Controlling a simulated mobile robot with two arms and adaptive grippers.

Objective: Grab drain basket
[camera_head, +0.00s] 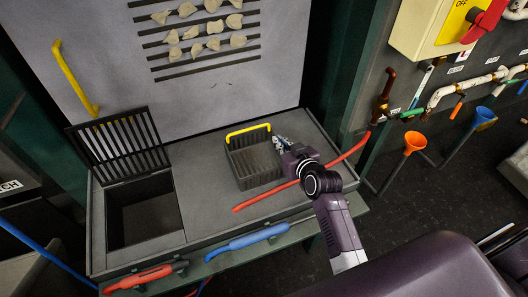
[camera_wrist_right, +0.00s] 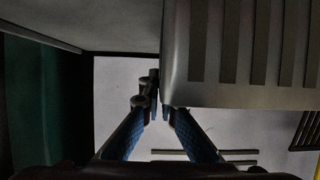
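The drain basket (camera_head: 255,163) is a dark slatted box with a yellow handle (camera_head: 248,130) along its back rim. It stands upright on the grey counter in the head view. My right gripper (camera_head: 283,146) is at its right rear corner, very near or touching. In the right wrist view, the basket's slatted side (camera_wrist_right: 240,55) fills the upper right. There my right gripper's blue-padded fingers (camera_wrist_right: 160,105) are close together at the basket's corner. The basket partly hides one fingertip, so I cannot tell whether they pinch its wall. My left gripper is not in view.
A square opening (camera_head: 145,212) with a raised slatted lid (camera_head: 118,145) lies left of the basket. A red bar (camera_head: 305,180) crosses the counter at the right. Red and blue handles (camera_head: 247,242) line the front edge. A yellow handle (camera_head: 76,80) is on the back panel.

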